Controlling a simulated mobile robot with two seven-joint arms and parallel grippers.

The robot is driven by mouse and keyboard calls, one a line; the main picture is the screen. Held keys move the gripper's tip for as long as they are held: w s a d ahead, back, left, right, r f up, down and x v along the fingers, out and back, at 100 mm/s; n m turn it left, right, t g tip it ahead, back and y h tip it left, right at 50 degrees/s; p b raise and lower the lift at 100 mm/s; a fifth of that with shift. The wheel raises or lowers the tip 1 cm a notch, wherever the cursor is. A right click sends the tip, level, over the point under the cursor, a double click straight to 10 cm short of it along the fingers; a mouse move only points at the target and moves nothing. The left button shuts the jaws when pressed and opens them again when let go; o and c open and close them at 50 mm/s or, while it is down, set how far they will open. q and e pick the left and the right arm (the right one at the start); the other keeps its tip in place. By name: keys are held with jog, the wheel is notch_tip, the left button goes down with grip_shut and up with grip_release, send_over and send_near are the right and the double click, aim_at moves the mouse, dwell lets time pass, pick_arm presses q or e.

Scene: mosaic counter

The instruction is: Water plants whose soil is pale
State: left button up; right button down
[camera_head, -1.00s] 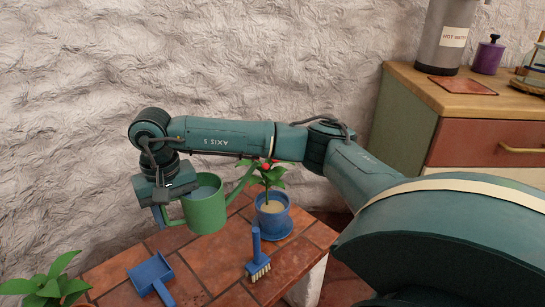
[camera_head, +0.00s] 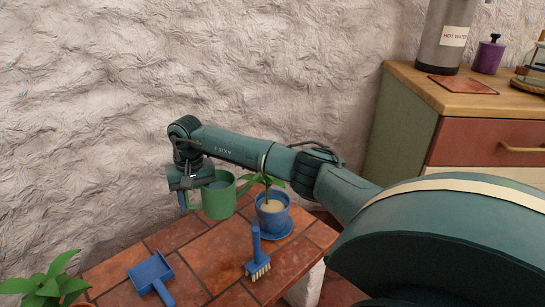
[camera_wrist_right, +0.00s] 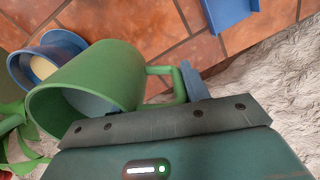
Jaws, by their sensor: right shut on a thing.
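My right gripper (camera_head: 193,197) is shut on the handle of a green watering can (camera_head: 217,200). The can is held above the tiled table, close to the left of a blue pot (camera_head: 271,220). Its spout points toward the plant. Grey-blue water seems to show inside. The pot holds a leafy plant (camera_head: 264,182) in pale, sandy soil (camera_head: 272,206). In the right wrist view the can (camera_wrist_right: 95,75) partly covers the blue pot (camera_wrist_right: 22,68), and pale soil (camera_wrist_right: 43,66) shows. A second leafy plant (camera_head: 45,287) stands at the lower left; its soil is hidden. My left gripper is out of view.
The tiled table (camera_head: 205,255) carries a blue dustpan (camera_head: 151,275) and a blue-handled brush (camera_head: 257,255) in front of the pot. The pot stands on a blue saucer (camera_head: 277,235). A rough wall is behind. A wooden cabinet (camera_head: 470,95) with a hot-water urn (camera_head: 447,38) stands right.

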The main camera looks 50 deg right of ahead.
jog(key=shift+w+a+r+t+y, duration=0.15)
jog(key=shift+r+t+y, duration=0.15)
jog(key=shift+r+y, duration=0.25)
jog(key=shift+s+d, duration=0.7)
jog(key=shift+d, duration=0.6)
jog(key=shift+s+d, duration=0.7)
jog(key=shift+d, duration=0.6)
jog(key=shift+s+d, duration=0.7)
jog(key=shift+d, duration=0.6)
jog(key=shift+r+t+y+b, duration=0.4)
jog(key=shift+r+y+b, duration=0.2)
jog(key=shift+y, duration=0.15)
jog(key=shift+a+r+p, duration=0.1)
jog(key=shift+p, duration=0.2)
jog(key=shift+w+a, duration=0.2)
jog(key=shift+a, duration=0.15)
jog(key=shift+w+a, duration=0.65)
jog(key=shift+a, duration=0.6)
jog(key=shift+w+a, duration=0.6)
jog(key=shift+a, duration=0.6)
jog(key=shift+w+a, duration=0.65)
jog(key=shift+a, duration=0.6)
jog(key=shift+r+t+y+b, duration=0.3)
jog(key=shift+r+y+b, duration=0.3)
jog(key=shift+b, duration=0.2)
